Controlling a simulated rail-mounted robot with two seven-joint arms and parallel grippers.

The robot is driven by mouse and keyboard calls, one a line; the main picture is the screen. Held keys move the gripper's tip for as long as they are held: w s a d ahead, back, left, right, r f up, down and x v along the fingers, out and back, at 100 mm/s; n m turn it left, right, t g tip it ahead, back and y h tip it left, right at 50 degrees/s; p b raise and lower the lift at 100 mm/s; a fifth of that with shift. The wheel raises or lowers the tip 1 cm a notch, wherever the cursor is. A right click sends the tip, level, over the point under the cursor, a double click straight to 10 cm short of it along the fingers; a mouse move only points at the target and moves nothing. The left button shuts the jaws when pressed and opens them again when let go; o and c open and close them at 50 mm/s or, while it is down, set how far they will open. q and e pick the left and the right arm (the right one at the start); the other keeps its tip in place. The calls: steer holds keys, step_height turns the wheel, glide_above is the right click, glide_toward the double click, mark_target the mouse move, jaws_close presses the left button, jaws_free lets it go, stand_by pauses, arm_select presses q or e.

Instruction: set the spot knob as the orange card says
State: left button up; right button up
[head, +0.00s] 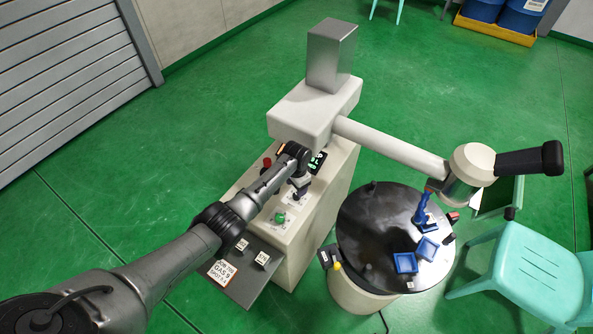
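My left arm reaches in from the lower left, and its gripper (299,183) points down over the sloping top panel of the cream console (325,205). A small dark knob (296,197) shows just below the fingers on a white label. The gripper covers part of it, so I cannot tell whether they touch or where the knob points. A pale card (222,272) with printed lines, seemingly naming gas and spot, lies at the front of the grey shelf; its small figures are hard to read. My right gripper is out of view.
A green button (280,217), a red knob (267,162) and a lit green display (317,161) sit on the console. A cream arm (390,150) spans toward a round black table (370,240) with blue parts. A turquoise chair (525,270) stands at right.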

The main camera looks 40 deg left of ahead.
arm_select(q)
step_height(320, 180, up, 8)
steer(key=p, duration=0.1)
steer(key=shift+r, duration=0.15)
stand_by(0.5)
